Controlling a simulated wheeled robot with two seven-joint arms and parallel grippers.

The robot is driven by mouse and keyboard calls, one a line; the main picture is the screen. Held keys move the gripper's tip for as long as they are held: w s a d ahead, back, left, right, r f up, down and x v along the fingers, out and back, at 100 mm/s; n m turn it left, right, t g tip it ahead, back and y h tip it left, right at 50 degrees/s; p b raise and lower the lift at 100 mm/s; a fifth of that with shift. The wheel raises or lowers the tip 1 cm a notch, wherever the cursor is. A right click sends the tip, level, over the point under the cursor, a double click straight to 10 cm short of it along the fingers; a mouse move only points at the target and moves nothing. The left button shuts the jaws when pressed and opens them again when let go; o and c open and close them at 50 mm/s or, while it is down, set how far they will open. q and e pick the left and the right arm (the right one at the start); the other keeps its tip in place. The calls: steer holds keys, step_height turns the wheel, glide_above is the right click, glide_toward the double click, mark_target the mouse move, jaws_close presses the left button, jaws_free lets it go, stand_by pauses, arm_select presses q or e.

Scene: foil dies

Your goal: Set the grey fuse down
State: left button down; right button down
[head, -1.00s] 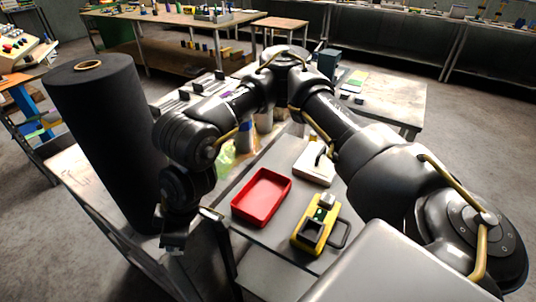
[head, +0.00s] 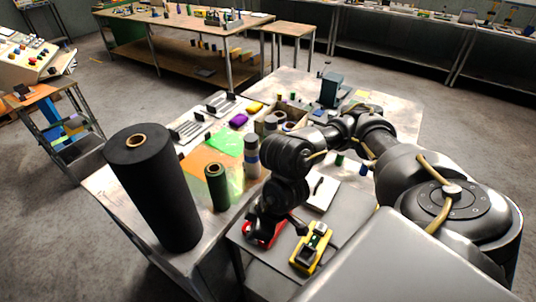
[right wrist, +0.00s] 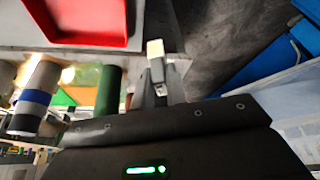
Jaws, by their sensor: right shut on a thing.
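The grey fuse (right wrist: 155,49) shows in the right wrist view as a small pale-ended block at the fingertips. My right gripper (right wrist: 160,80) is shut on it. In the head view my right gripper (head: 268,226) is over the red tray (head: 250,241) and hides much of it; I cannot make out the fuse there. In the right wrist view the red tray (right wrist: 85,22) is at the upper left, apart from the fuse, and its visible floor is empty. My left gripper is not in view.
A yellow device (head: 307,254) stands right of the red tray, and a white tray (head: 322,194) lies behind. A tall black roll (head: 155,195), a green roll (head: 217,187) and a blue-banded cylinder (head: 251,158) stand to the left. Bare grey surface (head: 350,210) shows at the right.

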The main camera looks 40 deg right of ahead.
steer(key=shift+w+d+f+b, duration=1.25)
steer(key=shift+d+f+b, duration=0.4)
steer(key=shift+d, duration=0.25)
steer(key=shift+w+d+f+b, duration=1.2)
steer(key=shift+d+f+b, duration=0.4)
steer(key=shift+d, duration=0.25)
steer(key=shift+w+d+f+b, duration=1.25)
steer(key=shift+d+f+b, duration=0.4)
steer(key=shift+d, duration=0.25)
steer(key=f, duration=0.3)
steer(key=shift+w+d+f, duration=0.15)
steer(key=shift+d, duration=0.05)
steer(key=shift+a, duration=0.1)
steer(key=shift+f, duration=0.1)
steer(key=c, duration=1.4)
jaws_free()
